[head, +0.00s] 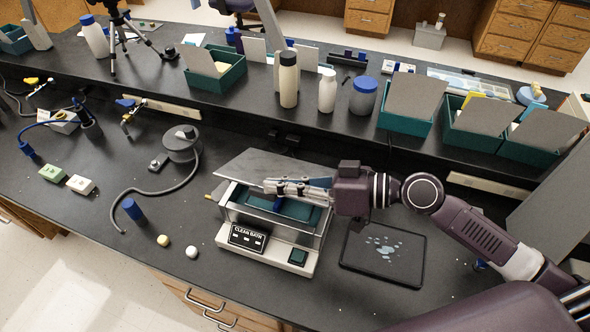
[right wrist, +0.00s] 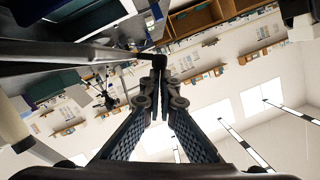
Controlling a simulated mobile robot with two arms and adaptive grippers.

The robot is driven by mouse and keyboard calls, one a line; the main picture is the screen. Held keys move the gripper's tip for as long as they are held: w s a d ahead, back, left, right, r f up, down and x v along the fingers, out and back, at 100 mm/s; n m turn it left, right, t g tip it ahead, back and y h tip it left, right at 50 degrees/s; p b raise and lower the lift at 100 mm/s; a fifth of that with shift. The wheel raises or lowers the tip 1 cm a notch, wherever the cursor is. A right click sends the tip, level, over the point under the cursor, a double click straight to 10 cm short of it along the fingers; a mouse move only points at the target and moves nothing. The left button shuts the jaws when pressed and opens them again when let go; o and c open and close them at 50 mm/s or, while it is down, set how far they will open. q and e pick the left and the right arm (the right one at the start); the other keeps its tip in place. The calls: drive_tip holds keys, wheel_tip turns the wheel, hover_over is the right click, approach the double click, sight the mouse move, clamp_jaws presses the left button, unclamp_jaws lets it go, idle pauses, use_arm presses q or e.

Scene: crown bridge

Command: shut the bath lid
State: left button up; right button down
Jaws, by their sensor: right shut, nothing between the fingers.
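The clean bath (head: 262,257) is a white and metal box with a dark label and a dark green switch on its front, standing on the black bench. Its grey lid (head: 262,166) is raised and tilted at the back of the bath, so the opening shows teal inside. My right gripper (head: 270,187) is shut and empty, reaching in from the right over the opening, just in front of the lid. I cannot tell whether it touches the lid. In the right wrist view the fingertips (right wrist: 160,65) meet beside a dark bar. My left gripper is not in view.
A black tray (head: 385,262) with pale pieces lies right of the bath. A grey round device (head: 182,145) with a hose, a blue cylinder (head: 133,210) and two small balls lie to the left. Bottles and teal bins (head: 405,121) line the raised shelf behind.

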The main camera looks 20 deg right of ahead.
use_arm(q)
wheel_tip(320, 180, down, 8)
drive_tip(key=b, duration=0.7)
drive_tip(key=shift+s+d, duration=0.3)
use_arm(e)
drive_tip(key=s+a+f+n+t+h, duration=0.1)
drive_tip(key=s+a+f+n, duration=0.1)
drive_tip(key=f, duration=0.7)
drive_tip(key=shift+s+f+n, duration=0.2)
drive_tip(key=shift+s+n, duration=0.3)
drive_tip(key=shift+n, duration=0.4)
